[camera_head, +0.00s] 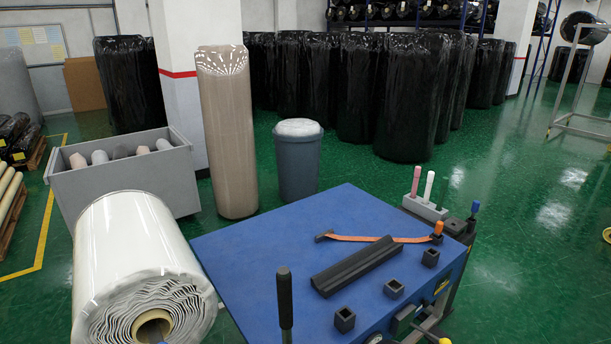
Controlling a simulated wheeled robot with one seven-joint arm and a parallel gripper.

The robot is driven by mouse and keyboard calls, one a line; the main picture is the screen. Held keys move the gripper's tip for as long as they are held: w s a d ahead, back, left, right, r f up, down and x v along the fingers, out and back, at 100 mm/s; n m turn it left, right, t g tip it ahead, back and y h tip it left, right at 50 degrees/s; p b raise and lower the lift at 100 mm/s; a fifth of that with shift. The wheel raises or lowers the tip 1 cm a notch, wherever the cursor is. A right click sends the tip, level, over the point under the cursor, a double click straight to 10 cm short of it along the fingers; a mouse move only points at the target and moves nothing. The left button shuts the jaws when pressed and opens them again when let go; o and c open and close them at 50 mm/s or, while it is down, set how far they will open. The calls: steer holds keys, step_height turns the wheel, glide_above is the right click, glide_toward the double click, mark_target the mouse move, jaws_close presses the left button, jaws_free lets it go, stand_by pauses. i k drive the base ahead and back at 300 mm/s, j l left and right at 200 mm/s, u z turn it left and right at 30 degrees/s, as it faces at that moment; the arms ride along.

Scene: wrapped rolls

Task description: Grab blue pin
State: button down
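The blue pin (475,208) stands upright at the right of the blue-topped table (260,245). Only its blue top and a dark lower part show, and its base is hard to make out against dark parts there. A grey rack (425,208) just left of it holds a pink pin (416,181), a white pin (429,187) and a dark green pin (443,191), all upright. An orange-topped pin (438,229) stands near the table's right edge. I cannot make out my gripper in this view.
Black square sockets (394,288) line the table's front right. A long black bar (356,266) and an orange strap (365,239) lie on top. A black upright handle (285,300) stands in front. A large white roll (135,250) is at left. Green floor is free at right.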

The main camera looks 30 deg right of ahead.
mark_target(475, 209)
steer(key=z, duration=2.15)
steer(key=l+z, duration=0.55)
steer(key=l, duration=0.15)
steer(key=i+l+z, duration=0.1)
steer(key=l+z, duration=0.2)
steer(key=i+l+z, duration=0.15)
steer(key=l+z, duration=0.2)
steer(key=i+l+z, duration=0.3)
steer(key=i+u, duration=0.3)
steer(key=i, duration=0.2)
steer(key=i+u, duration=0.35)
steer(key=i, duration=0.2)
steer(key=i+u, duration=0.8)
steer(key=i+l+u, duration=0.2)
steer(key=u, duration=0.2)
steer(key=i+l+u, duration=0.35)
steer(key=i+u, duration=0.15)
steer(key=u, duration=0.25)
steer(key=i+u, duration=0.2)
steer(key=u, duration=0.2)
steer(key=i+l+u, duration=0.1)
steer(key=u, duration=0.3)
steer(key=i+l+u, duration=0.1)
steer(key=u, duration=0.35)
steer(key=i+l+u, duration=0.2)
steer(key=u, duration=0.2)
steer(key=i+l+u, duration=0.2)
steer(key=u, duration=0.25)
